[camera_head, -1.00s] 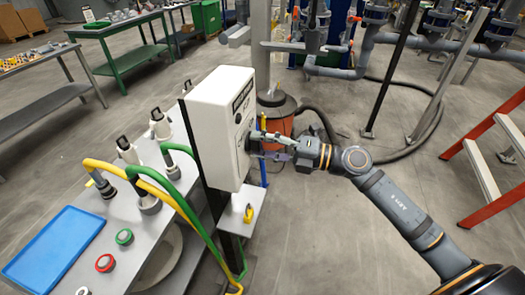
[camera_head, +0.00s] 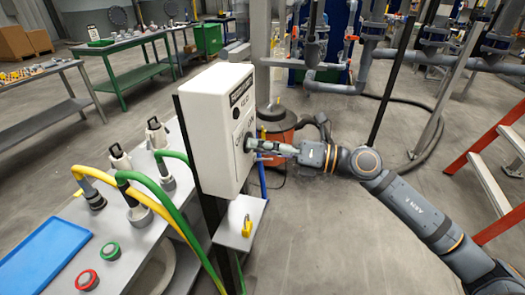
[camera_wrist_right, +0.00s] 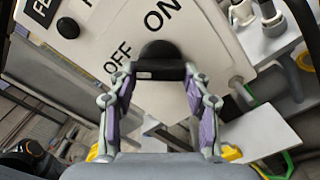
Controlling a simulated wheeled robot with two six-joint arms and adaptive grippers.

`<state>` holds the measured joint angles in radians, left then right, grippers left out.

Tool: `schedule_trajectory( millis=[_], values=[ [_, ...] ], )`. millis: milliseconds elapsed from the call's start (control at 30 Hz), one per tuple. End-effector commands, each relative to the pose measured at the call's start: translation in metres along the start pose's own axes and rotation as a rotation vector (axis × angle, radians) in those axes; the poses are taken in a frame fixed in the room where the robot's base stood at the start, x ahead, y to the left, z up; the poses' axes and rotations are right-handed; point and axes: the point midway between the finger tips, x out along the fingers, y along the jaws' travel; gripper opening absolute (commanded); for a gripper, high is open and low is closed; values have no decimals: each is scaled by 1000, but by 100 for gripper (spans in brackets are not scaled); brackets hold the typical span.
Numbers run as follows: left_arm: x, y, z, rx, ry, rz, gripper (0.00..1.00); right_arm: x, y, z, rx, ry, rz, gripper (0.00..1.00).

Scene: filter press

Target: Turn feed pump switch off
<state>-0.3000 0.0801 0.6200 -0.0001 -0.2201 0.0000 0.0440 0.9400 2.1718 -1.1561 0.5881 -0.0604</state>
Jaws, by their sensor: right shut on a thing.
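The white control box (camera_head: 222,120) stands on a dark post left of centre in the head view. In the right wrist view, its panel (camera_wrist_right: 225,50) carries the words OFF and ON, and a cut-off label starting "FE". A black rotary switch knob (camera_wrist_right: 160,62) sits beside these words. My right gripper (camera_head: 258,146) reaches the box's front from the right; in the wrist view (camera_wrist_right: 160,85) its two fingers are shut on the knob from both sides. The knob's exact pointing direction is hard to tell. My left gripper is not in view.
A small shelf (camera_head: 258,207) with a yellow object (camera_head: 247,226) is below the box. An orange ladder (camera_head: 485,160) stands right.

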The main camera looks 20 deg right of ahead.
Motion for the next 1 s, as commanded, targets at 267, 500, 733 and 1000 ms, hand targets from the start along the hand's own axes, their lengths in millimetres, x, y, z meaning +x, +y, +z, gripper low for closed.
schedule_trajectory(
  millis=[267, 500, 733, 1000],
  values=[
    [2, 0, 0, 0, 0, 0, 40, 0, -1, -1, -16, 5, -2, 17],
    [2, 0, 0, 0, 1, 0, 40, 0, -1, -1, -15, 5, -2, 51],
    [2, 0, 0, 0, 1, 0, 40, 0, 0, -1, -14, 3, -1, 72],
    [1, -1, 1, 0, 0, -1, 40, 0, 3, 3, -15, 2, 0, 72]
  ],
)
